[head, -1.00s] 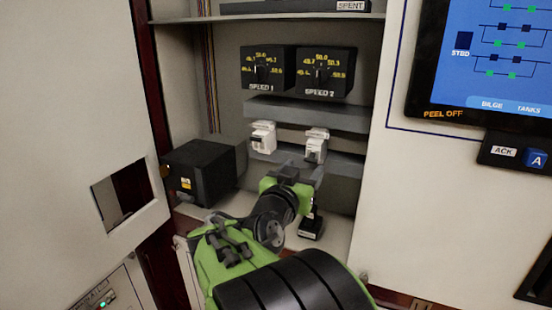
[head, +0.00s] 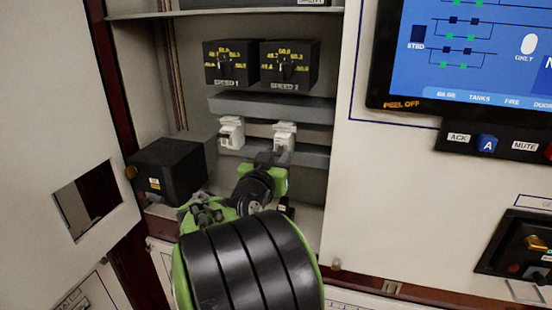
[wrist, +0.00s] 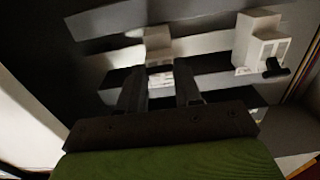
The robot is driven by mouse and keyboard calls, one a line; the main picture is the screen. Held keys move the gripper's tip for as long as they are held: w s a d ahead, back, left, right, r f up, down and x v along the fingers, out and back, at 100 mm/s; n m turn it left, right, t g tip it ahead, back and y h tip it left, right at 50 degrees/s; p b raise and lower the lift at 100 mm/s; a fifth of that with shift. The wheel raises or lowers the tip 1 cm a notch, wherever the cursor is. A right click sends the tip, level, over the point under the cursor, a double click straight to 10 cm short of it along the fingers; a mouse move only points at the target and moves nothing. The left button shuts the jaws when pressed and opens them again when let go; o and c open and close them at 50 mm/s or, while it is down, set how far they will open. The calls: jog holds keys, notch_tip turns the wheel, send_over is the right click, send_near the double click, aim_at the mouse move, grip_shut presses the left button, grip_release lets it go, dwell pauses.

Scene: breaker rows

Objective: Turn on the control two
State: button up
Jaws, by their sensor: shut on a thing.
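Two white breakers sit side by side on a grey rail in the open cabinet. The left breaker (head: 231,132) is clear of my gripper; it shows at the right in the wrist view (wrist: 258,42) with a black lever sticking out. The right breaker (head: 284,134) is directly in front of my gripper (head: 271,160). In the wrist view this breaker (wrist: 158,42) lies between and beyond the fingers of my gripper (wrist: 161,92). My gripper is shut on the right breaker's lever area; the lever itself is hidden. I cannot read the breaker labels.
Above are two black dials, SPEED 1 (head: 231,64) and SPEED 2 (head: 290,66). A black box (head: 168,169) stands left of the breakers. An open door (head: 60,120) is at the left; a panel with a screen (head: 470,50) is at the right.

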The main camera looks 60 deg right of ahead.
jog(key=shift+a+r+y+p, duration=0.1)
jog(key=shift+r+y+p, duration=0.85)
jog(key=shift+p, duration=1.4)
jog(key=y+p, duration=0.1)
jog(key=p, duration=0.1)
jog(key=r+y+p, duration=0.1)
jog(key=p, duration=0.1)
jog(key=shift+g+y+p, duration=0.25)
jog(key=shift+g+p, duration=0.05)
jog(key=shift+p, duration=0.1)
jog(key=y+p, duration=0.1)
jog(key=p, duration=0.1)
jog(key=y+p, duration=0.1)
jog(key=p, duration=0.2)
jog(key=shift+r+g+y, duration=0.3)
jog(key=shift+r+y, duration=0.1)
jog(key=shift+d+y+p, duration=0.25)
jog(key=shift+y+p, duration=0.35)
jog(key=shift+p, duration=0.2)
